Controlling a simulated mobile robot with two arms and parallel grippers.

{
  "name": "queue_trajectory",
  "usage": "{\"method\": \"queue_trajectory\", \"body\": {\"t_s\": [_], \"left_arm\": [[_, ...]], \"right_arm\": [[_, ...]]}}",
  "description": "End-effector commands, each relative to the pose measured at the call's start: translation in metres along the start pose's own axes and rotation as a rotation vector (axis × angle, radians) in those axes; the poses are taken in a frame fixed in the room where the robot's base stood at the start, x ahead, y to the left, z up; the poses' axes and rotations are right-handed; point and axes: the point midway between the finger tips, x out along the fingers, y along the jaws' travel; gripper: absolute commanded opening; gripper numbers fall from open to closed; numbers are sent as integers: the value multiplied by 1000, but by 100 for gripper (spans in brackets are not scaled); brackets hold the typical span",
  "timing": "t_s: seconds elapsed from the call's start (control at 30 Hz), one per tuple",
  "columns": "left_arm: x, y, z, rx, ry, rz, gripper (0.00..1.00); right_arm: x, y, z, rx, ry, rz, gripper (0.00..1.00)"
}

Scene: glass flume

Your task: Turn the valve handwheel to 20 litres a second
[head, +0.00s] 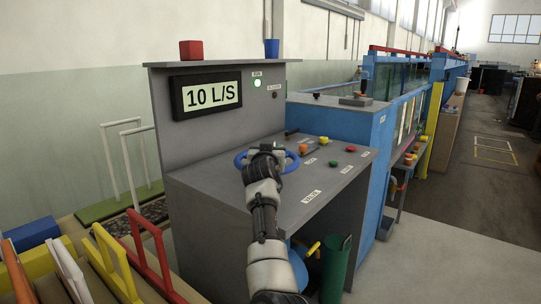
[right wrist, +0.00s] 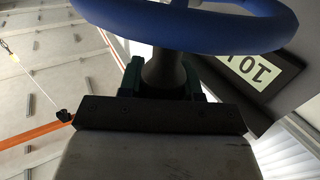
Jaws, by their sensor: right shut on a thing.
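The blue valve handwheel (head: 287,168) lies on the top of the grey console. My right gripper (head: 265,152) is at the wheel, and my wrist and arm hide part of it. In the right wrist view the wheel's blue rim (right wrist: 190,28) crosses the top, and my gripper's dark fingers (right wrist: 163,82) are shut on a dark part of the handwheel beneath the rim. The flow display (head: 206,96) on the console's upright panel reads 10 L/S. It shows in part in the right wrist view (right wrist: 258,68). My left gripper is not in view.
Several coloured buttons sit on the console top (head: 325,178) right of the wheel. A red block (head: 191,50) and a blue cup (head: 271,49) stand on the panel's top. A green bin (head: 335,268) stands below. The blue flume runs to the back right, beside clear floor.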

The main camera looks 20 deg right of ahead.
Motion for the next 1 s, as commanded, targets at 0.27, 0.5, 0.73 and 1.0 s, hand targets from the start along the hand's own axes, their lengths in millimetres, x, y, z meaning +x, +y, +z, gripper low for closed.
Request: {"method": "queue_trajectory", "body": {"t_s": [0.27, 0.5, 0.73, 1.0], "left_arm": [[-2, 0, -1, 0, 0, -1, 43], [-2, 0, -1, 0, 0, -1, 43], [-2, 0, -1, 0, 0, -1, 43], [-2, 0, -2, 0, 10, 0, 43]], "right_arm": [[0, 0, 0, 0, -1, 0, 0], [0, 0, 0, 0, 0, 1, 48], [0, 0, 0, 0, 0, 1, 59], [1, 2, -1, -1, 0, 1, 59]]}}
